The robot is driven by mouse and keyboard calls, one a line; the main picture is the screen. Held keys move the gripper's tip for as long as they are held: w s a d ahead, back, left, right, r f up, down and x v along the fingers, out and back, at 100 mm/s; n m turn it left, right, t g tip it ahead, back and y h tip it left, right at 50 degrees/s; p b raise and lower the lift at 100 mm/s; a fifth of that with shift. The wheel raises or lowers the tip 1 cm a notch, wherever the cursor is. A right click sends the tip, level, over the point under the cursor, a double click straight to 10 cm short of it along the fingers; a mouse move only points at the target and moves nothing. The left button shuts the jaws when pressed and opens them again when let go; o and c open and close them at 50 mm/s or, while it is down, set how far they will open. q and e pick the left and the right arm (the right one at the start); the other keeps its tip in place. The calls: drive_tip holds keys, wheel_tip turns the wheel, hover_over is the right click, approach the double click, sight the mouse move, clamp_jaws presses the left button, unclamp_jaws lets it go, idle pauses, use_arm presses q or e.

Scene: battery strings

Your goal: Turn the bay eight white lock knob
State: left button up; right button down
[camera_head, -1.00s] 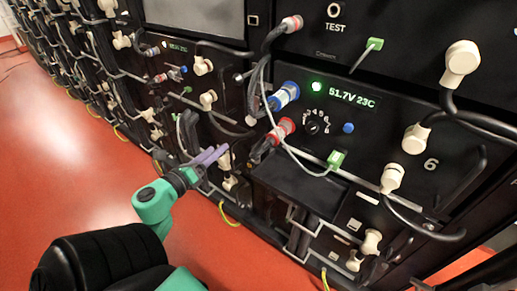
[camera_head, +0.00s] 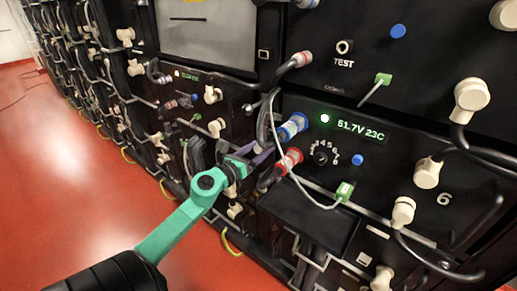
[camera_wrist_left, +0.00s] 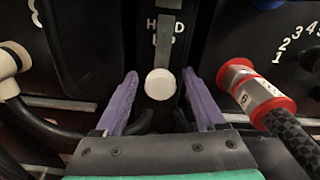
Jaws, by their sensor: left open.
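A round white knob (camera_wrist_left: 160,84) shows in the left wrist view, below a dark strip and a partly covered label that seems to read "HOLD". My left gripper (camera_wrist_left: 160,88) is open, with one purple finger on each side of the knob. The knob appears between the fingertips; I cannot tell whether they touch it. In the head view my left gripper (camera_head: 262,154) reaches the gap left of the red and blue connectors, and it hides the knob there. My right gripper is not in view.
A red-ringed connector (camera_wrist_left: 255,95) with a braided cable sits close right of the fingers in the wrist view; a white plug (camera_wrist_left: 10,62) with a black cable is at left. In the head view a blue connector (camera_head: 292,127) is close by. The red floor (camera_head: 80,190) is clear.

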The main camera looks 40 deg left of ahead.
use_arm(q)
clamp_jaws()
